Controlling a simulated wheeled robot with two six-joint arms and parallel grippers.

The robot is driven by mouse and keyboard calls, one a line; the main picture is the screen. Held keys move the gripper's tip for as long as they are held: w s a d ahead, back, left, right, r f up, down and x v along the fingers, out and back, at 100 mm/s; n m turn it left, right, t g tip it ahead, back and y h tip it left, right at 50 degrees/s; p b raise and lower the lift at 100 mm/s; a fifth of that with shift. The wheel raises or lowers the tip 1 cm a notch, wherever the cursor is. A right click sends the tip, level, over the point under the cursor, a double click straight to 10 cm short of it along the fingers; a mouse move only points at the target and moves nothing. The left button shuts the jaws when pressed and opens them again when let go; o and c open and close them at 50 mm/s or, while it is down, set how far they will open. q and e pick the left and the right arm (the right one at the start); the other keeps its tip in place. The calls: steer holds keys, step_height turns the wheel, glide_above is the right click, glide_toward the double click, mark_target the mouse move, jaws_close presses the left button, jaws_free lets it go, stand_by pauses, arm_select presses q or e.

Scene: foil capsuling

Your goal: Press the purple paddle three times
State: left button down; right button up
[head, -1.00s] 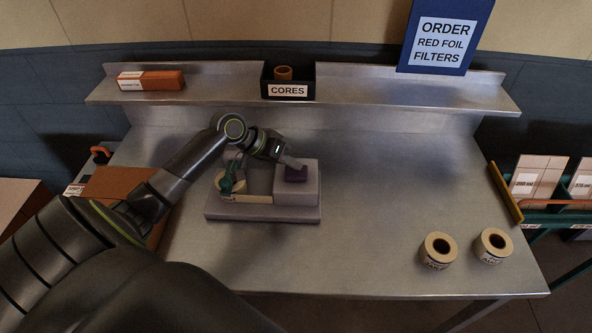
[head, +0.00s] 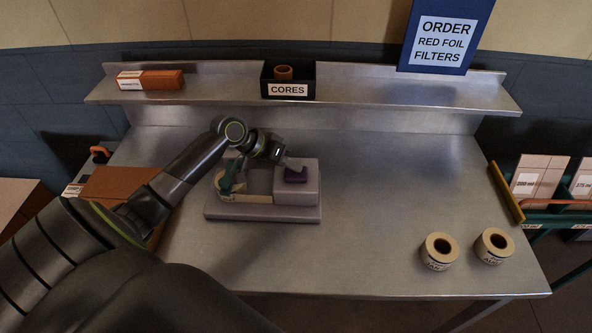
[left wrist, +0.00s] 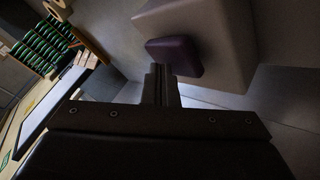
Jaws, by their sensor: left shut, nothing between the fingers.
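The purple paddle (head: 295,175) sits on the right block of a pale machine (head: 262,212) in the middle left of the table. It also shows in the left wrist view (left wrist: 174,55), on the block's pale face. My left gripper (head: 297,163) is shut and empty. Its fingertips are over the back part of the paddle in the head view. In the left wrist view the shut fingers (left wrist: 158,72) end right at the paddle's edge; I cannot tell whether they touch it. My right gripper is not in view.
Two tape rolls (head: 439,251) (head: 494,245) stand at the table's front right. A back shelf holds an orange box (head: 151,80), a black cores bin (head: 288,90) and a blue order sign (head: 446,35). The table's right middle is clear.

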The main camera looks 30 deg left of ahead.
mark_target(291, 173)
arm_select(q)
steer(key=shift+f, duration=0.35)
steer(key=shift+r, duration=0.1)
stand_by(0.3)
steer(key=shift+r+p, duration=1.1)
steer(key=shift+r, duration=0.05)
step_height(291, 173, up, 5)
steer(key=p, duration=0.5)
stand_by(0.4)
